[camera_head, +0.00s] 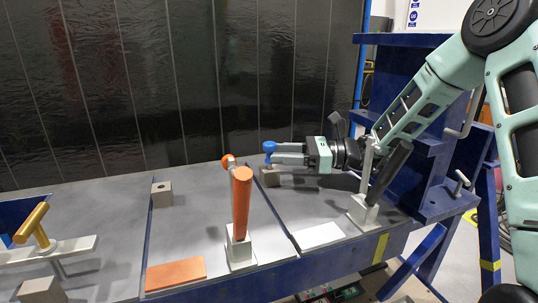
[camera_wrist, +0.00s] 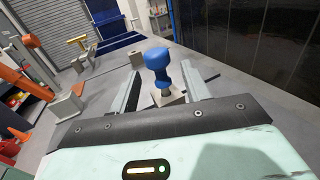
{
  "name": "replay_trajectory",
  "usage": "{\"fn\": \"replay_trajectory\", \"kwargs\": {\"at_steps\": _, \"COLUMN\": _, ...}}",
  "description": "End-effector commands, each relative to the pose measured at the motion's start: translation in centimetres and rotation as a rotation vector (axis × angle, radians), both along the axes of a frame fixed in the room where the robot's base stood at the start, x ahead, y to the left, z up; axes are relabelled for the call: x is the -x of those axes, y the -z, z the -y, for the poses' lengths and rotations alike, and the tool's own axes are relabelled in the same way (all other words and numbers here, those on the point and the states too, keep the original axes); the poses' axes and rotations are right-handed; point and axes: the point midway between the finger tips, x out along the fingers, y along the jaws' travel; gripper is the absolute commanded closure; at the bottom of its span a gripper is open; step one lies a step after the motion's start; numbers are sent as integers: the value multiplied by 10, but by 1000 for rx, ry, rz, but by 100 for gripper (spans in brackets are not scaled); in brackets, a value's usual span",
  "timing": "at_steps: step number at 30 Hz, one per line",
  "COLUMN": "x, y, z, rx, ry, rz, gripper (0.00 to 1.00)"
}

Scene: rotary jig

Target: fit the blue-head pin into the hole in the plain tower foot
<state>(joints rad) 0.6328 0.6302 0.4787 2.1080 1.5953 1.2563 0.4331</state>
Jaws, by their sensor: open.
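The blue-head pin (camera_head: 268,147) stands upright in a small grey block (camera_head: 270,178) at the back of the table. Its blue head (camera_wrist: 157,58) and the block (camera_wrist: 168,98) also show in the wrist view. My gripper (camera_head: 276,153) is open, with its fingers on either side of the pin, apart from it. A tower with a white foot (camera_head: 363,212) and a dark grey leaning post stands at the right. Another white foot (camera_head: 240,252) carries an orange post with an orange ball end. I cannot make out a hole in either foot.
A grey block with a hole (camera_head: 161,195) stands at the back left. An orange plate (camera_head: 175,274) and a white plate (camera_head: 318,236) lie near the front edge. A yellow handle (camera_head: 32,224) is at far left. A dark wall (camera_head: 190,80) closes the back.

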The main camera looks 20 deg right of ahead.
Motion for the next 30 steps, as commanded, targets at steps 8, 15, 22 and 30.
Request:
{"fn": "replay_trajectory", "kwargs": {"at_steps": 8, "x": -12, "y": 0, "z": -30, "rx": 0, "ry": -2, "rz": -1, "gripper": 53}}
{"fn": "replay_trajectory", "kwargs": {"at_steps": 15, "x": -12, "y": 1, "z": -30, "rx": 1, "ry": -1, "rz": 0, "gripper": 55}}
{"fn": "replay_trajectory", "kwargs": {"at_steps": 22, "x": -12, "y": 1, "z": -30, "rx": 1, "ry": -2, "rz": 0, "gripper": 100}}
{"fn": "replay_trajectory", "kwargs": {"at_steps": 30, "x": -12, "y": 0, "z": -30, "rx": 0, "ry": -2, "rz": 1, "gripper": 100}}
